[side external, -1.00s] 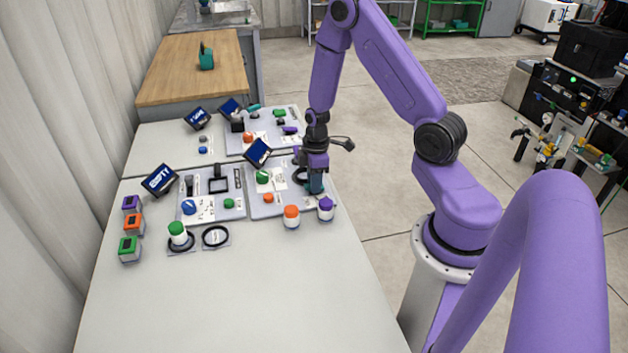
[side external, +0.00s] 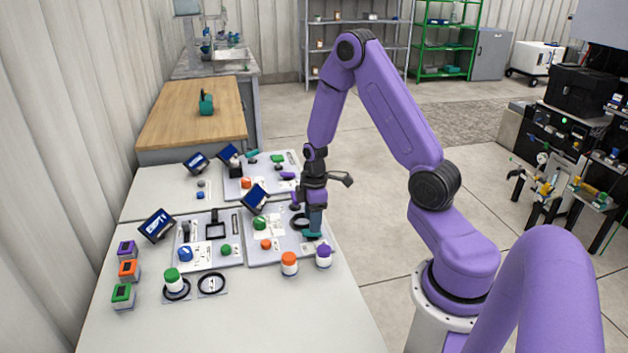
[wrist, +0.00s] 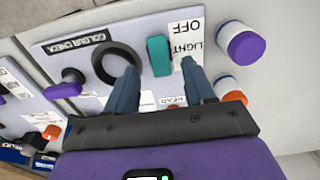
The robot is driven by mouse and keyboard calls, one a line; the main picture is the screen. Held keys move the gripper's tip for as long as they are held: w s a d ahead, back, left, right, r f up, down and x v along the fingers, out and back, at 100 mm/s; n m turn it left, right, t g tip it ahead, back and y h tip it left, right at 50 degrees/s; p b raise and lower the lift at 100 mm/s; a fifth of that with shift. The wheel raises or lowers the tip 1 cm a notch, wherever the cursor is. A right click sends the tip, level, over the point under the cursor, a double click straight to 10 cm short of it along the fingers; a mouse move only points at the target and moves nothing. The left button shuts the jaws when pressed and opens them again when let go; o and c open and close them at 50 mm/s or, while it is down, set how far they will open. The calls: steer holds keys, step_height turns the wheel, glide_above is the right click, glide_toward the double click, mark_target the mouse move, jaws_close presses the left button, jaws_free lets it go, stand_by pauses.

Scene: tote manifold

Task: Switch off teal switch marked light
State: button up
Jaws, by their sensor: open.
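The teal switch (wrist: 159,55) is a rounded upright block on the grey panel. It stands beside a white label (wrist: 187,42) reading LIGHT and OFF, which appears upside down in the wrist view. My gripper (wrist: 159,66) is open, with its blue-grey fingers apart on either side of the switch in the picture. I cannot tell whether either finger touches it. In the side view my gripper (side external: 313,228) points down at the panel's right end, with the teal switch (side external: 312,235) at its fingertips, partly hidden.
A black ring (wrist: 118,62) and a purple knob (wrist: 72,82) are on the same panel. A purple-lidded jar (side external: 324,257) and an orange-lidded jar (side external: 289,264) stand close in front of it. A tilted screen (side external: 255,198) is behind.

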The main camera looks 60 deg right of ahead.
step_height(320, 180, up, 14)
steer(key=shift+s+d, duration=0.15)
steer(key=shift+s, duration=0.05)
stand_by(0.4)
steer(key=s+a+r+n, duration=0.15)
steer(key=s+a, duration=0.25)
steer(key=a, duration=0.4)
steer(key=s+a+r, duration=0.2)
steer(key=s+a, duration=0.2)
steer(key=a, duration=0.4)
steer(key=s+a+n, duration=0.1)
steer(key=s+a, duration=0.1)
steer(key=s, duration=0.5)
steer(key=s+a+n, duration=0.1)
steer(key=s+a, duration=0.2)
steer(key=s, duration=0.4)
steer(key=shift+r, duration=0.45)
steer(key=shift+s, duration=0.1)
